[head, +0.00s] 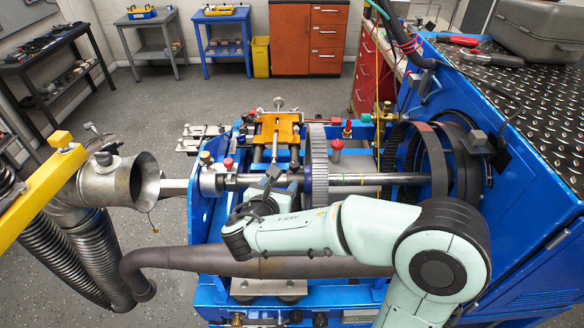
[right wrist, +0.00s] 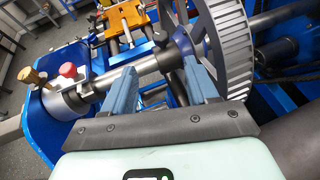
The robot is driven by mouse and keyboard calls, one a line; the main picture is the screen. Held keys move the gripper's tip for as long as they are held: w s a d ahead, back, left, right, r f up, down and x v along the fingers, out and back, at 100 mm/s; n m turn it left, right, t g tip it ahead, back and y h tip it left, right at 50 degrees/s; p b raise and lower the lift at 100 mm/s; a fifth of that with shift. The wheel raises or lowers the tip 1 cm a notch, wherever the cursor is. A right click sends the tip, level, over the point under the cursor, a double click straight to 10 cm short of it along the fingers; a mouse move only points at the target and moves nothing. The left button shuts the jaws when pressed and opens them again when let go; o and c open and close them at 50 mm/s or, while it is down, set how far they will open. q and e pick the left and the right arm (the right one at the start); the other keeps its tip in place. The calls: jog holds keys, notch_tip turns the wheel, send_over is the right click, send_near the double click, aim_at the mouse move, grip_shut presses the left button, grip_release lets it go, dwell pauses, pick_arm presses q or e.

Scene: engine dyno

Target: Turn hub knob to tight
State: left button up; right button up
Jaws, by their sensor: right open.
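The toothed wheel (head: 315,165) sits on a steel shaft (head: 365,179); it also shows in the right wrist view (right wrist: 228,50). Its blue hub (right wrist: 184,42) faces left, with a small dark part beside it that may be the hub knob; I cannot tell its setting. My right gripper (head: 268,185) is by the shaft, just left of the wheel. In the right wrist view, its two blue-grey fingers (right wrist: 161,84) are apart, with the shaft and hub beyond them. Nothing is seen gripped. My left gripper is not in view.
A red knob (right wrist: 68,70) and a brass knob (right wrist: 31,76) stand on the bearing at the shaft's left end. An orange plate (head: 280,130) is behind the shaft. A brown exhaust pipe (head: 190,260) runs in front. A blue cabinet with tools is at right.

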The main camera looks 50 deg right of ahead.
aim_at(293, 165)
jog(key=x, duration=1.2)
jog(key=shift+s+f, duration=0.15)
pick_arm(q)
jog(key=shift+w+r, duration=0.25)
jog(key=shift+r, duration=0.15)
pick_arm(e)
jog(key=c, duration=1)
jog(key=shift+w+a+m+g+p, duration=0.1)
jog(key=shift+w+m+g+p, duration=0.15)
jog(key=shift+m+g+p, duration=0.6)
jog(key=m+g, duration=0.1)
jog(key=m+g+p, duration=0.1)
jog(key=g, duration=0.1)
jog(key=shift+w+h, duration=0.35)
jog(key=shift+h, duration=0.05)
jog(key=shift+m+g, duration=0.45)
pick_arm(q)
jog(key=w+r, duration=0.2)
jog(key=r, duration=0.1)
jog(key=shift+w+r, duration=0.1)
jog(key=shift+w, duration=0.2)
pick_arm(e)
jog(key=shift+s, duration=0.1)
